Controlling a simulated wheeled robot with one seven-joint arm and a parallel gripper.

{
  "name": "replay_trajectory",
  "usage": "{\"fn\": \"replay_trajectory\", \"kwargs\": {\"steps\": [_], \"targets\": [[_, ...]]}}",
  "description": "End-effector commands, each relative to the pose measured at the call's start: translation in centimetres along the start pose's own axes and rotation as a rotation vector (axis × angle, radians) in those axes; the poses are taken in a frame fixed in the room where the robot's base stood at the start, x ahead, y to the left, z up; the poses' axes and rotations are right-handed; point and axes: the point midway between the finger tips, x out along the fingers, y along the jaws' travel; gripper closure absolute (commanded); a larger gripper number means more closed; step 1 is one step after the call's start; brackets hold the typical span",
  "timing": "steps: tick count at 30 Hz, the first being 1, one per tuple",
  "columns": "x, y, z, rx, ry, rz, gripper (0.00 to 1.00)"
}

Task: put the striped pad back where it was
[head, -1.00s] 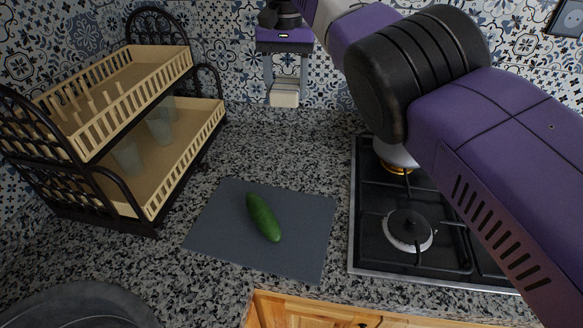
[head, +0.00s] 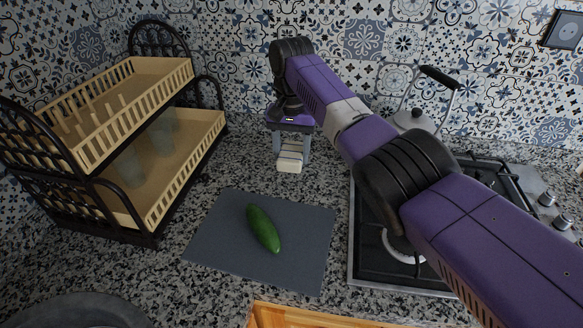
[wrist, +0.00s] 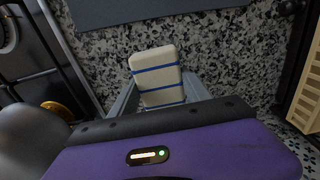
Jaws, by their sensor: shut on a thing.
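The striped pad (head: 289,163) is a cream block with thin blue stripes. My gripper (head: 291,153) is shut on it, with a finger on each side. The pad hangs upright, its lower end pointing down at the counter behind the grey mat. I cannot tell whether it touches the counter. In the wrist view the pad (wrist: 155,72) shows between the fingers of my gripper (wrist: 160,92), with speckled counter beyond it.
A green cucumber (head: 263,228) lies on the grey mat (head: 215,235). A two-tier dish rack (head: 150,205) with glasses stands at left. A gas hob (head: 365,275) with a kettle (head: 414,121) is at right, partly behind my arm. Bare granite counter (head: 245,160) surrounds the pad.

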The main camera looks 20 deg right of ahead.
Motion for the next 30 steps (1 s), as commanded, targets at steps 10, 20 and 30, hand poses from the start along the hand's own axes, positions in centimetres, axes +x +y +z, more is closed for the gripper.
{"fn": "replay_trajectory", "kwargs": {"steps": [10,20,30], "targets": [[3.6,0.0,0.1,0.000,-0.002,0.002,0.82],[5.7,0.0,0.0,0.000,0.001,-0.001,0.82],[6.0,0.0,0.0,0.000,0.001,-0.001,0.33]]}}
